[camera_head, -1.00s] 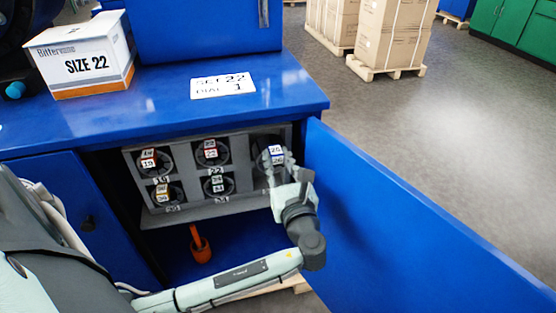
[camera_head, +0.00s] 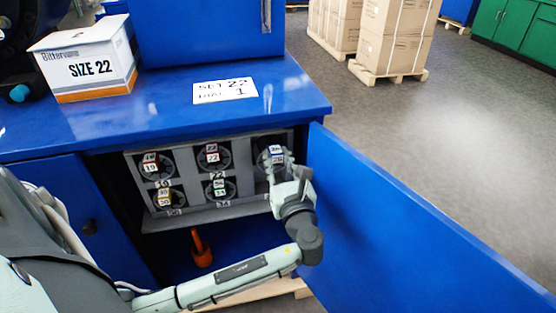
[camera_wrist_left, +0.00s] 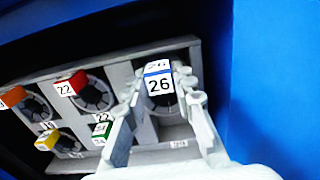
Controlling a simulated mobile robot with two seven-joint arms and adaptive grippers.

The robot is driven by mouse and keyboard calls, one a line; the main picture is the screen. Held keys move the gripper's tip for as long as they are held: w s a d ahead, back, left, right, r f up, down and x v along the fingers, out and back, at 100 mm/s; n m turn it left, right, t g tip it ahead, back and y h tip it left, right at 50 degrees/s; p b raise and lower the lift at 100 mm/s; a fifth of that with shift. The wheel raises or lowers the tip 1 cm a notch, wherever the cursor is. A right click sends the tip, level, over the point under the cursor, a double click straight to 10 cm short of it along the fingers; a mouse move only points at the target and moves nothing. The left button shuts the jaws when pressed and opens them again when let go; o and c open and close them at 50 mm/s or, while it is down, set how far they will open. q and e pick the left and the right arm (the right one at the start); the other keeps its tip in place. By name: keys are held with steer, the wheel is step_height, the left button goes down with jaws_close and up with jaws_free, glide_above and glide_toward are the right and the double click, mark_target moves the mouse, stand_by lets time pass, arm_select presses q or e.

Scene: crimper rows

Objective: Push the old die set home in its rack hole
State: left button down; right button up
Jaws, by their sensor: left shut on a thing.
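The old die set (camera_wrist_left: 159,84) is a dark round piece with a white tag reading 26 and a blue stripe. In the head view the die set (camera_head: 276,155) sits at the top right hole of the grey rack (camera_head: 240,208). My left gripper (camera_head: 277,172) is at its front, with the fingers on either side of the tag; the left gripper also shows in the wrist view (camera_wrist_left: 160,100). It is shut on the die set. How deep the set sits in the hole I cannot tell. My right gripper is not in view.
Several other tagged die sets fill the rack, among them the red-tagged 22 (camera_head: 212,156). The blue cabinet door (camera_head: 400,225) stands open at the right, close to my arm. An orange tool (camera_head: 201,250) is on the cabinet floor. A SIZE 22 box (camera_head: 85,65) stands on top.

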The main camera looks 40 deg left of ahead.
mark_target(273, 147)
arm_select(q)
steer(key=shift+r+x, duration=0.15)
steer(key=shift+x, duration=0.9)
steer(key=shift+r+x, duration=0.15)
steer(key=shift+x, duration=0.95)
steer(key=c, duration=1.4)
jaws_free()
steer(key=shift+o, duration=1.1)
steer(key=shift+d+f, duration=0.1)
steer(key=shift+f, duration=0.4)
steer(key=v, duration=1.2)
steer(key=shift+r, duration=0.3)
